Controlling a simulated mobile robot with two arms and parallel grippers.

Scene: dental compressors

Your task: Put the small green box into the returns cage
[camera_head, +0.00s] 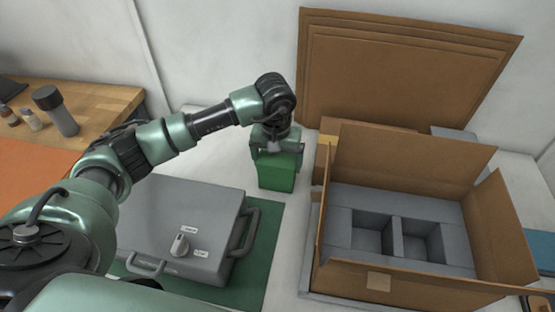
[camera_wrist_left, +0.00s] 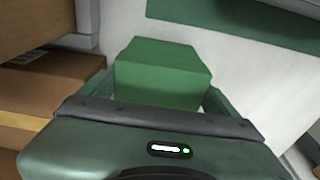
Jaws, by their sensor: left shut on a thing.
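The small green box (camera_head: 276,172) is in the grip of my left gripper (camera_head: 277,146), above or at the white table between the grey case and the open carton. In the left wrist view the green box (camera_wrist_left: 160,72) sits between the fingers of my left gripper (camera_wrist_left: 160,97). I cannot tell whether its underside touches the table. My right gripper is not in view. I do not see a cage that I can make out as the returns cage.
An open cardboard carton (camera_head: 410,280) with grey foam compartments stands right of the box. A grey case (camera_head: 170,225) lies on a green mat (camera_head: 262,270) to the left. Flat cardboard sheets (camera_head: 400,75) lean on the wall behind. Bottles (camera_head: 62,115) stand on a wooden bench.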

